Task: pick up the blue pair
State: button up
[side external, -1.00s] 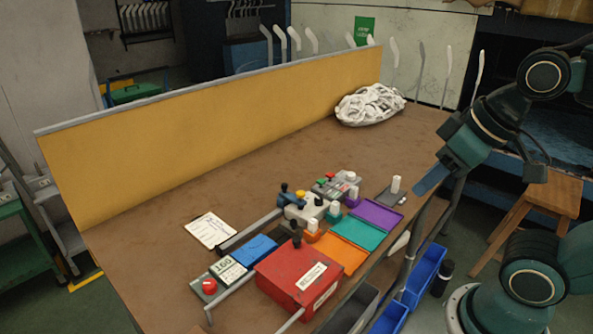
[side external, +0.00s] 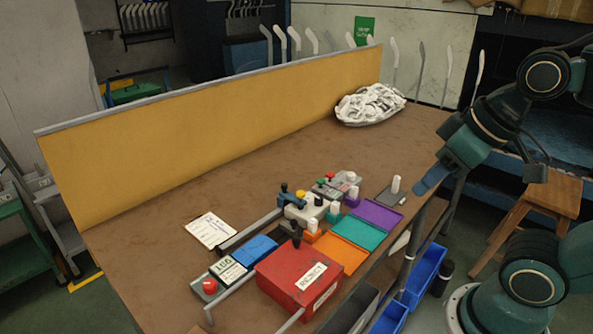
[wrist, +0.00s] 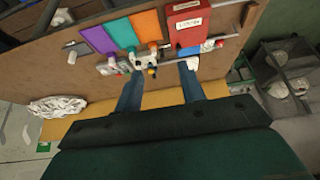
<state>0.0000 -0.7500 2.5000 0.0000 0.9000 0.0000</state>
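A small flat blue item (side external: 255,250), which may be the blue pair, lies on the brown table between the red box (side external: 298,278) and the long grey bar. I cannot make out whether it is two pieces. In the wrist view it shows small beside the red box (wrist: 187,22). My gripper (side external: 420,189) hangs over the table's right edge, well away from the blue item. In the wrist view its two blue fingers (wrist: 161,72) are wide apart with nothing between them.
Orange, teal and purple trays (side external: 358,233) line the front edge. A fixture with small knobs (side external: 305,208) stands behind them. A white heap (side external: 370,104) lies at the far end; the table's middle is clear.

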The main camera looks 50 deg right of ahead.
jog(key=o, duration=0.9)
jog(key=w+a+f+m+g+y, duration=0.15)
jog(key=w+m, duration=0.35)
jog(key=w, duration=0.5)
jog(key=w+a+m+g+h, duration=0.15)
jog(key=w+m, duration=0.35)
jog(key=w, duration=0.5)
jog(key=w+a+f+m+g, duration=0.1)
jog(key=w+f+m, duration=0.1)
jog(key=w+f, duration=0.2)
jog(key=w+a+f+m+y, duration=0.1)
jog(key=w+a+f+m, duration=0.1)
jog(key=w+f, duration=0.3)
jog(key=w+a+f+m+g, duration=0.1)
jog(key=w+a+f+m, duration=0.1)
jog(key=w+f+m, duration=0.2)
jog(key=shift+w+f+g, duration=0.15)
jog(key=shift+w+f, duration=0.05)
jog(key=shift+f, duration=0.4)
jog(key=shift+w+f+g, duration=0.15)
jog(key=shift+w+f, duration=0.05)
jog(key=shift+f, duration=0.35)
